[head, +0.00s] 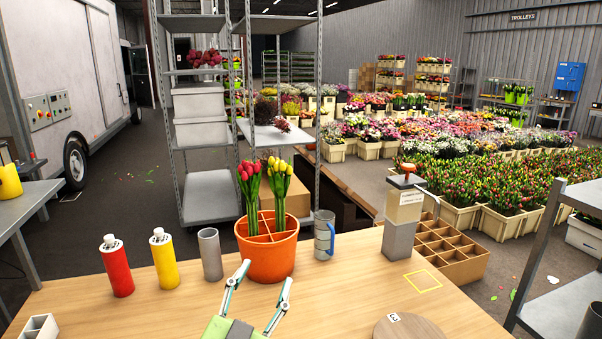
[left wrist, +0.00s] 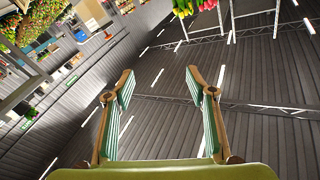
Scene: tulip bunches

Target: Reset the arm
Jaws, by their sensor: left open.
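My left gripper (head: 262,284) is open and empty above the wooden table (head: 165,306), in front of the orange pot. It also shows in the left wrist view (left wrist: 160,82), with its two fingers spread and nothing between them. The orange divided pot (head: 267,258) holds a bunch of red tulips (head: 249,180) at its left and a bunch of yellow tulips (head: 280,178) at its right, both upright. Blooms of the tulips show at the top of the left wrist view (left wrist: 193,7), beyond the fingers. My right gripper does not show.
A red bottle (head: 116,267), a yellow bottle (head: 164,258) and a grey cylinder (head: 210,254) stand left of the pot. A blue-grey mug (head: 324,236) stands close at its right. A round wooden board (head: 409,328) lies at the front.

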